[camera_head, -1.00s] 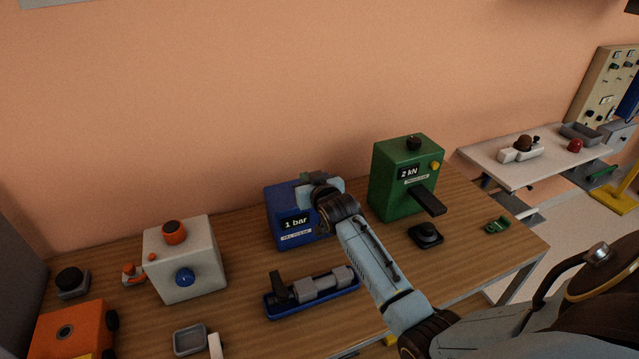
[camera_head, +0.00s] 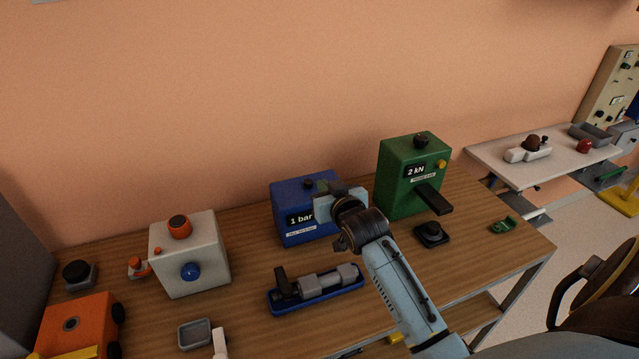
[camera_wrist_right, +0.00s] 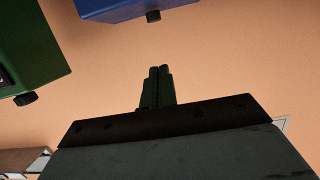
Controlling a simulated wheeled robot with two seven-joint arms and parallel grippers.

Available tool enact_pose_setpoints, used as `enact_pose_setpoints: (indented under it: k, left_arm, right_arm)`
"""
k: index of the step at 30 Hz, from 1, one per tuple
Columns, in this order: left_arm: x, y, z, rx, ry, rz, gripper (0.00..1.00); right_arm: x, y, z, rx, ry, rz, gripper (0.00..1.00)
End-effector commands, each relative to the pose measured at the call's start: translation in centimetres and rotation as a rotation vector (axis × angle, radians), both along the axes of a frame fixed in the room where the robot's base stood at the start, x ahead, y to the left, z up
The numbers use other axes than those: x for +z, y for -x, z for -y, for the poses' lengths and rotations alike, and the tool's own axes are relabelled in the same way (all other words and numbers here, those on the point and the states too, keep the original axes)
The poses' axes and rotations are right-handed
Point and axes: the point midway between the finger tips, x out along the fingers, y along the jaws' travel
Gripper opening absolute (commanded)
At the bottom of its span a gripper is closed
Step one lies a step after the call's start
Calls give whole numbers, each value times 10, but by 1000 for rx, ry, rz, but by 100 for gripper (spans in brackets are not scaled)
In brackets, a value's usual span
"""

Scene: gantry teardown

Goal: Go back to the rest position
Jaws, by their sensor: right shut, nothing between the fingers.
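My right gripper (camera_head: 322,187) is in front of the blue "1 bar" box (camera_head: 290,196) and hides part of its face. In the right wrist view its dark green fingers (camera_wrist_right: 157,88) are together with nothing between them. My right arm comes in from the lower right over the wooden bench (camera_head: 245,255). The blue box also shows at the top of the right wrist view (camera_wrist_right: 130,8), apart from the fingers there. The green "2 kN" box (camera_head: 396,195) stands just right of the gripper. My left gripper is not in view.
A second table (camera_head: 490,155) is at the right.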

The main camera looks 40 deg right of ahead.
Motion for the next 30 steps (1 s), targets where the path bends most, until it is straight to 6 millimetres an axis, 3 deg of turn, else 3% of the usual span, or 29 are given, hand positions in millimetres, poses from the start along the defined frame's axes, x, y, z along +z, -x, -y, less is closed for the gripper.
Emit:
enact_pose_setpoints:
  k: [8, 11, 14, 19, 24, 30]
  left_arm:
    - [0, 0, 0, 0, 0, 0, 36]
    - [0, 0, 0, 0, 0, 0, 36]
    - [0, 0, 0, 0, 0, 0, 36]
    - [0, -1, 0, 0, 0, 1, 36]
    - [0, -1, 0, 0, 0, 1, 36]
    - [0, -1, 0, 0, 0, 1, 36]
  right_arm:
    - [-2, 2, -1, 3, 0, -9, 0]
    - [-15, 17, -12, 19, 3, -73, 0]
    - [-40, 52, -34, 57, 5, -216, 0]
    - [-81, 139, -80, 148, 10, -522, 0]
    - [-96, 205, -109, 220, 7, -727, 0]
    - [-99, 266, -131, 288, 3, -903, 0]
